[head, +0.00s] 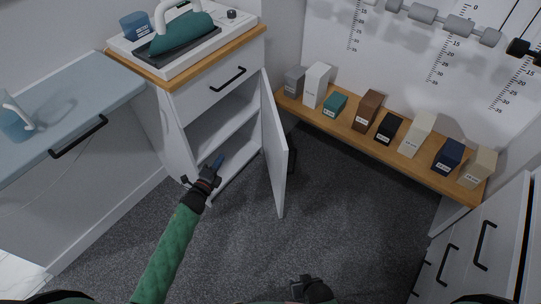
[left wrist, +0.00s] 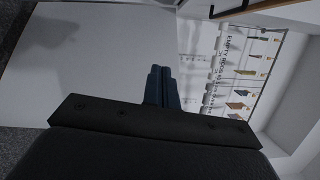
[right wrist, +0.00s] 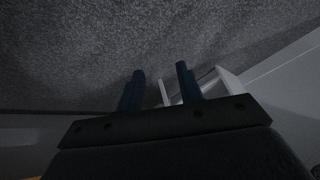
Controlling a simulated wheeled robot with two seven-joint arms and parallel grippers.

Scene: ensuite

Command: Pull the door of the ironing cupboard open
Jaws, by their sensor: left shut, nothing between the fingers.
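The ironing cupboard (head: 172,112) stands at the upper left with an iron on top and a drawer above its opening. Its white door (head: 273,150) stands wide open, swung out to the right, and the shelves inside show. My left gripper (head: 219,161) is shut and empty in front of the opening, left of the door's inner face. In the left wrist view its fingers (left wrist: 161,80) are together, with a pale panel to their left. My right gripper (head: 312,288) is low at the bottom of the head view, and its fingers (right wrist: 159,82) are apart and empty.
A blue-grey counter (head: 70,95) with a dark handle is at the left. A low wooden shelf (head: 345,132) with several boxes runs along the right wall. White drawers (head: 480,245) stand at the lower right. Grey carpet (head: 350,215) is clear in the middle.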

